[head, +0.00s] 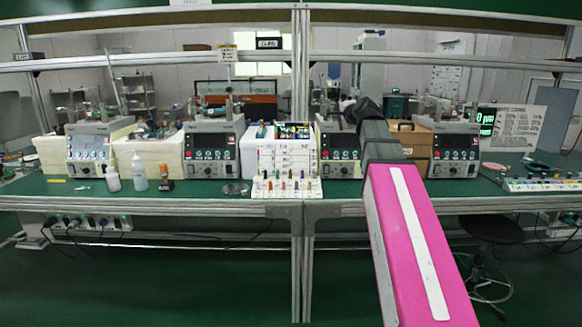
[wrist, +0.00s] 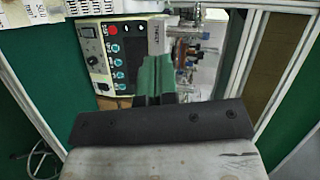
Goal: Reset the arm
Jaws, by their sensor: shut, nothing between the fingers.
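My arm (head: 415,240) shows in the head view as a pink link with a white stripe, reaching from the bottom right up over the workbench. Its dark joints (head: 378,130) stand in front of the instruments, and the fingers cannot be made out there. In the wrist view my gripper (wrist: 154,68) has its green fingers together, with nothing between them. Beyond it is a grey instrument panel (wrist: 109,55) with a red button and teal knobs. The fingers appear apart from the panel.
The green workbench (head: 215,200) holds several grey instruments, including one at the left (head: 211,150). A white rack (head: 287,187) of small coloured items stands at the centre. White bottles (head: 139,172) stand at the left. A metal post (head: 302,90) rises mid-bench. A stool (head: 490,230) is below right.

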